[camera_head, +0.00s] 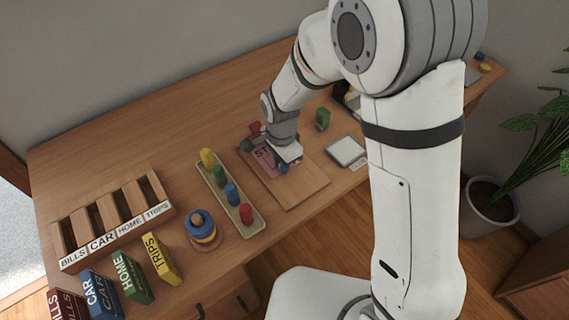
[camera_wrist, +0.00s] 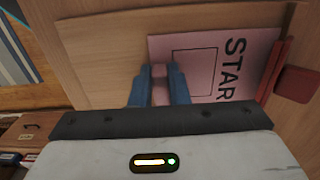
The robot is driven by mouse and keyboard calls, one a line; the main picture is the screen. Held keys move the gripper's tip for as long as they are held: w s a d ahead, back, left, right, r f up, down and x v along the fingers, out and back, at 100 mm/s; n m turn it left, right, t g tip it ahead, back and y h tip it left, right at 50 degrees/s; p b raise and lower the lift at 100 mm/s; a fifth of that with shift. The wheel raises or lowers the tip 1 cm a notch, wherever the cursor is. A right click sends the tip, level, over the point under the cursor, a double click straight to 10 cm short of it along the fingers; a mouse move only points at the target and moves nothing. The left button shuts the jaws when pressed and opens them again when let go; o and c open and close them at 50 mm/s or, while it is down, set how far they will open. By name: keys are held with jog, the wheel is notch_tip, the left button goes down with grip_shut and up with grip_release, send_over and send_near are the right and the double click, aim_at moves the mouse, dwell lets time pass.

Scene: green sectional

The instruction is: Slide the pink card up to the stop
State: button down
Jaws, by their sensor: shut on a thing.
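The pink card (camera_wrist: 205,50), with dark letters reading "STAR" and an outlined box, lies flat on a wooden board (camera_wrist: 100,55). Part of the card is hidden by my gripper (camera_wrist: 160,80). My gripper's blue fingers are shut on a pink upright piece at the card's near edge. In the head view, my gripper (camera_head: 265,157) is low over the board (camera_head: 298,192), with the card (camera_head: 262,155) partly showing. A red bar with a red block (camera_wrist: 297,84) stands close along the card's lettered end; I cannot tell whether they touch. The red block also shows in the head view (camera_head: 255,127).
A tray of coloured pegs (camera_head: 252,222) and a ring stack (camera_head: 201,230) stand left of the board. A labelled rack (camera_head: 108,225) and several labelled blocks are farther left. A green block (camera_head: 322,118) and a pale square item (camera_head: 345,151) are to the right.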

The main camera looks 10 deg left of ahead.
jog(key=c, duration=1.3)
grip_release()
jog(key=shift+r, duration=0.15)
notch_tip(320, 180, up, 7)
jog(key=shift+r, duration=0.2)
jog(key=shift+d+r, duration=0.15)
jog(key=shift+r, duration=0.1)
jog(key=s+d+r+n+t+p, duration=0.1)
jog(key=s+d+r+n, duration=0.1)
jog(key=d+r, duration=0.3)
jog(key=s+d+r+n+p, duration=0.1)
jog(key=s+d+r+n, duration=0.2)
jog(key=d, duration=1)
jog(key=s+d+r+n+t+p, duration=0.1)
jog(key=s+d+r+n+p, duration=0.1)
jog(key=s+d+r, duration=0.3)
jog(key=d+r+n, duration=0.1)
jog(key=d, duration=0.3)
jog(key=shift+s+d+r+t, duration=0.15)
jog(key=shift+s+r+t, duration=0.15)
jog(key=shift+s+r, duration=0.05)
